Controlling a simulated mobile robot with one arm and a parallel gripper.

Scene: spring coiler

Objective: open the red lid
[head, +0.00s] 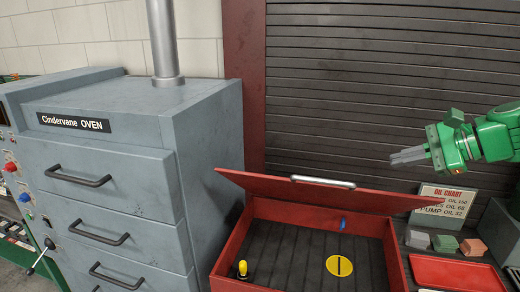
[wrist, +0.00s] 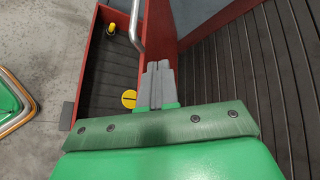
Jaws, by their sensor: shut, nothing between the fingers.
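The red lid (head: 300,190) is raised, tilted up above the red box (head: 230,250), so the inside of the box shows. A light metal bar handle (head: 322,182) runs along the lid's upper edge. In the wrist view the handle (wrist: 136,25) and the lid's edge (wrist: 158,35) stand just beyond my fingers. My gripper (head: 395,157) is shut and empty. In the head view it is above and to the right of the lid, apart from it. It also shows in the wrist view (wrist: 158,65).
In the box are a yellow disc (head: 339,266), a yellow-and-black item (head: 242,268) and a blue item (head: 343,223). A grey oven (head: 150,150) stands left. An oil chart sign (head: 446,203), small blocks (head: 445,243) and a red tray (head: 455,272) are right. A slatted shutter (head: 390,80) is behind.

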